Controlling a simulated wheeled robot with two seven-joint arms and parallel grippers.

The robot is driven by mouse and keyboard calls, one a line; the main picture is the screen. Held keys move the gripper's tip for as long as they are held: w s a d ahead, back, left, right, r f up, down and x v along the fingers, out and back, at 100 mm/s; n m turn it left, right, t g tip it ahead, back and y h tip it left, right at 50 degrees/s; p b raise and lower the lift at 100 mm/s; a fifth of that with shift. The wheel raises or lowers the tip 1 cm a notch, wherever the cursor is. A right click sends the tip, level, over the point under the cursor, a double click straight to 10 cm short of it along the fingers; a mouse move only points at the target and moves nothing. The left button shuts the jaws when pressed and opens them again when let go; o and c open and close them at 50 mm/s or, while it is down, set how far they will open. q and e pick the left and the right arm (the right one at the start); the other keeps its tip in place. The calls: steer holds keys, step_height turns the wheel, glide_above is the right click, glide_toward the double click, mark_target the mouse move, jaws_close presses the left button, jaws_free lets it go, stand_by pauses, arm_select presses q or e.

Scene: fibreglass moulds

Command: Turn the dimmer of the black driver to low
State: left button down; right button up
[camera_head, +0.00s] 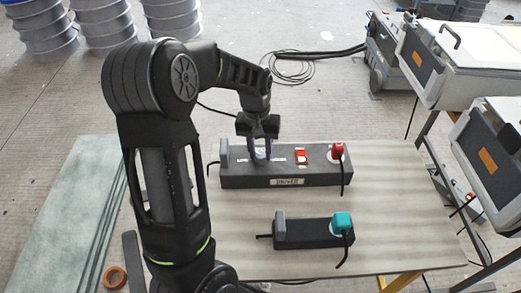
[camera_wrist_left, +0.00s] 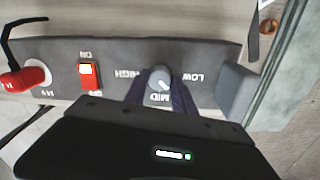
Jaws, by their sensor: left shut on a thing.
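The black driver (camera_head: 240,181) is a long dark box on the table, with a label on its front face. Its dimmer knob (camera_wrist_left: 160,76) is round and grey, among the marks LOW, MID and HIGH in the left wrist view. The knob's pale line looks to be near MID. My left gripper (camera_head: 261,153) reaches down to the driver's top from above, its fingers (camera_wrist_left: 161,92) shut on the knob's two sides. In the head view the fingers hide most of the knob. My right gripper is not in view.
On the driver are a red switch (camera_head: 301,156), lit in the left wrist view (camera_wrist_left: 89,75), and a red plug (camera_head: 338,149) with a black cable. A smaller dark box (camera_head: 305,233) with a teal plug (camera_head: 342,221) stands nearer on the table (camera_head: 400,190). An orange ring (camera_head: 115,277) lies lower left.

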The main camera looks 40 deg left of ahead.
mark_target(259, 155)
arm_select(q)
steer(key=n+p, duration=0.1)
steer(key=n, duration=0.3)
steer(key=shift+r+n, duration=0.1)
steer(key=shift+n, duration=0.2)
steer(key=n+p, duration=0.1)
steer(key=n, duration=0.3)
steer(key=shift+s, duration=0.1)
steer(key=shift+n, duration=0.3)
steer(key=c, duration=1)
jaws_free()
steer(key=shift+c, duration=0.2)
steer(key=shift+s+r, duration=0.2)
steer(key=shift+r, duration=3.6)
